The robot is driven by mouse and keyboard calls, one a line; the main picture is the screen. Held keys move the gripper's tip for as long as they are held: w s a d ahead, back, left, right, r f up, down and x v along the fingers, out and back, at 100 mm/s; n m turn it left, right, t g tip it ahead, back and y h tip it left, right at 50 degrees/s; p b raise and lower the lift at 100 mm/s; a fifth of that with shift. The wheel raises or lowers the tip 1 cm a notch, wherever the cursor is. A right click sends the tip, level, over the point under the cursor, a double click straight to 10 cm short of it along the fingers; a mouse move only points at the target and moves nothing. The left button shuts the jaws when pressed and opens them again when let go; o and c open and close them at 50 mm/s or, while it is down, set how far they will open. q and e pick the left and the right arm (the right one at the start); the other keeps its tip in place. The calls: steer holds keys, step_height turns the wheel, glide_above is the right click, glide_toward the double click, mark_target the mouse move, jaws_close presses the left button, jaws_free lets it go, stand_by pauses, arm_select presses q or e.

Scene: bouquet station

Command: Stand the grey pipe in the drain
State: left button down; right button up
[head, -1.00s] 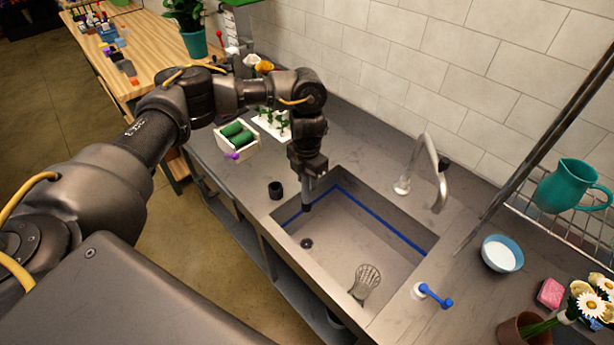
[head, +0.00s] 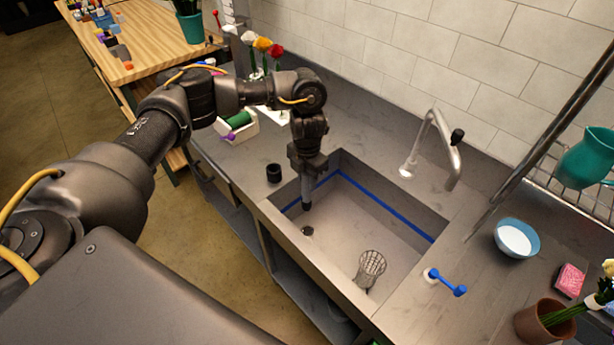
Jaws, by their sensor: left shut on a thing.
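My left gripper (head: 308,172) is shut on the grey pipe (head: 307,193) and holds it upright over the left end of the sink (head: 400,209). The pipe's lower end is dark. The dark round drain (head: 307,231) shows in the sink floor just below that end in the picture, with a small gap between them. I cannot tell the exact height of the pipe over the floor. The pipe's upper part is hidden in the gripper. My right gripper is not in view.
A wire-mesh basket (head: 371,265) stands in the sink, right of the drain. A small black cup (head: 273,173) stands on the counter by the sink's left rim. The faucet (head: 433,148) rises behind the sink.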

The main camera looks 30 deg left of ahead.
mark_target(307, 208)
arm_select(q)
steer(key=shift+f+b, duration=5.5)
steer(key=shift+f, duration=0.8)
steer(key=shift+f+b, duration=0.8)
steer(key=shift+f, duration=0.3)
steer(key=shift+w+d, duration=0.1)
steer(key=shift+f, duration=0.15)
